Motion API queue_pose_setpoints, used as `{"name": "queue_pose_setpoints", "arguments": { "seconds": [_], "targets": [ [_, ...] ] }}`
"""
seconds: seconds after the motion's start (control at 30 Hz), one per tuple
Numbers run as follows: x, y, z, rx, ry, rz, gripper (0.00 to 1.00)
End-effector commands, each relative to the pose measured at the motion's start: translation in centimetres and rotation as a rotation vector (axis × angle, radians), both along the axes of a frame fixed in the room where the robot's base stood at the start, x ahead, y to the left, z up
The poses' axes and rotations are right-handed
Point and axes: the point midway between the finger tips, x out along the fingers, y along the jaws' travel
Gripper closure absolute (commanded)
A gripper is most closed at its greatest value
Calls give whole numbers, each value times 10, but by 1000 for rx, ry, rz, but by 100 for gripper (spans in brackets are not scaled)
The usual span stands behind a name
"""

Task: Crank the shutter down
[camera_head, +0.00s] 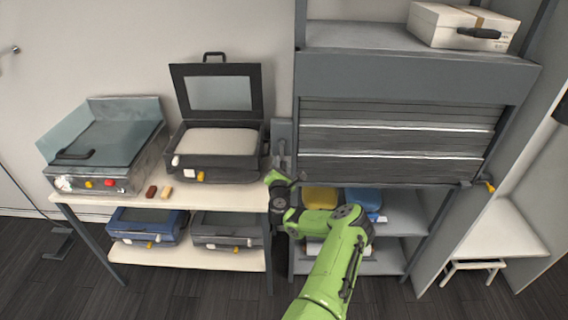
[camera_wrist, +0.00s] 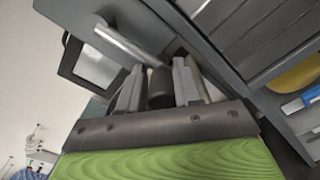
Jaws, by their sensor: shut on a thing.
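The grey slatted shutter (camera_head: 395,142) hangs partway down the front of the shelf cabinet; its lower edge lies above the open lower shelves. The crank (camera_head: 282,152) is on the cabinet's left side. In the wrist view a pale metal bar (camera_wrist: 128,42) of the crank runs toward the dark crank handle (camera_wrist: 160,88). My gripper (camera_head: 284,178) is at the crank; in the wrist view its two fingers (camera_wrist: 158,85) are shut on the dark handle, one on each side. My green arm hides part of the lower shelves.
A yellow thing (camera_head: 320,197) and a blue thing (camera_head: 362,198) sit below the shutter. A white case (camera_head: 462,27) stands on top. Left of the crank, a table (camera_head: 215,199) bears an open dark case (camera_head: 217,160) and a griddle-like appliance (camera_head: 105,145). A yellow-tipped latch (camera_head: 489,186) is at the right.

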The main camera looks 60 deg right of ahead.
Motion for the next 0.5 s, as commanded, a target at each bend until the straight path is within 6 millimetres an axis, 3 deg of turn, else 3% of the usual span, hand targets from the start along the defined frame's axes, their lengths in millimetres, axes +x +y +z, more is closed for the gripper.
{"name": "queue_pose_setpoints", "arguments": {
  "seconds": [0.5],
  "targets": [
    [-1,-1,-1,40,-82,-22,100]
  ]
}}
